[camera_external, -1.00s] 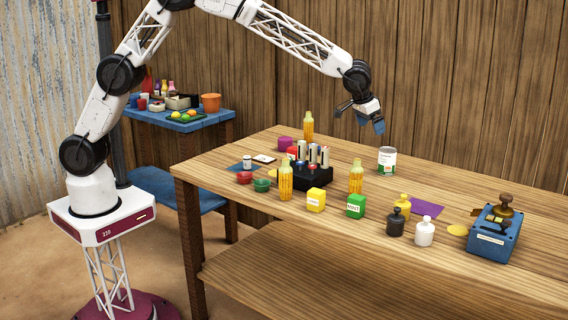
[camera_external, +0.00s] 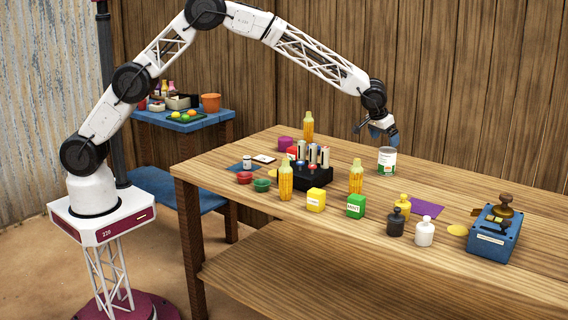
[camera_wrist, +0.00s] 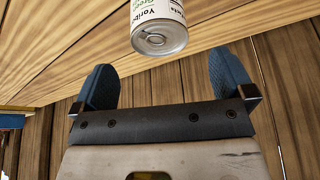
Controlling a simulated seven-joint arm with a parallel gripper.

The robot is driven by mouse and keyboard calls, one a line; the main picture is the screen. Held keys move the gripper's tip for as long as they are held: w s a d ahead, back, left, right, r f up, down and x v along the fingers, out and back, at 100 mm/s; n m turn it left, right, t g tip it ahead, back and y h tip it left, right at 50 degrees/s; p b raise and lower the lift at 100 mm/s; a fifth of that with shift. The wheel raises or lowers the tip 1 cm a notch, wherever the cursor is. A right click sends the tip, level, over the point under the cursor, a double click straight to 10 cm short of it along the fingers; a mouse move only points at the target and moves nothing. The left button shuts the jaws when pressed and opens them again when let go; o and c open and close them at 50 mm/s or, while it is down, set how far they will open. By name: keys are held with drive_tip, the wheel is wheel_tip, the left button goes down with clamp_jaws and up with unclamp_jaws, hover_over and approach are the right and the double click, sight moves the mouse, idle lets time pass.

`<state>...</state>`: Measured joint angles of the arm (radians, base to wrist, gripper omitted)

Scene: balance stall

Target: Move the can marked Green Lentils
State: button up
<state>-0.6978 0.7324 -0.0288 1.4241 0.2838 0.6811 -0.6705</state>
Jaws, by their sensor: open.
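The can (camera_external: 387,161) is white and green with a metal top. It stands upright on the wooden table, toward the back. In the wrist view the can (camera_wrist: 158,24) shows its metal end and part of a label with green print; the full label is cut off. My gripper (camera_external: 384,136) is just above and beside the can in the external view. In the wrist view its two blue fingers (camera_wrist: 164,80) are spread wide with nothing between them, and the can lies a little beyond the fingertips, roughly between their lines.
On the table (camera_external: 463,194) are yellow bottles (camera_external: 356,177), a black rack (camera_external: 312,175), a green box (camera_external: 356,205), small weights (camera_external: 425,232) and a blue device (camera_external: 494,234). A purple sheet (camera_external: 427,208) lies in front of the can. The table around the can is clear.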

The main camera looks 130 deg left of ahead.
sight(387, 149)
drive_tip(key=shift+f, duration=0.15)
drive_tip(key=shift+x, duration=3.75)
drive_tip(key=c, duration=1.2)
drive_tip(key=shift+s, duration=0.2)
drive_tip(key=shift+s, duration=9.75)
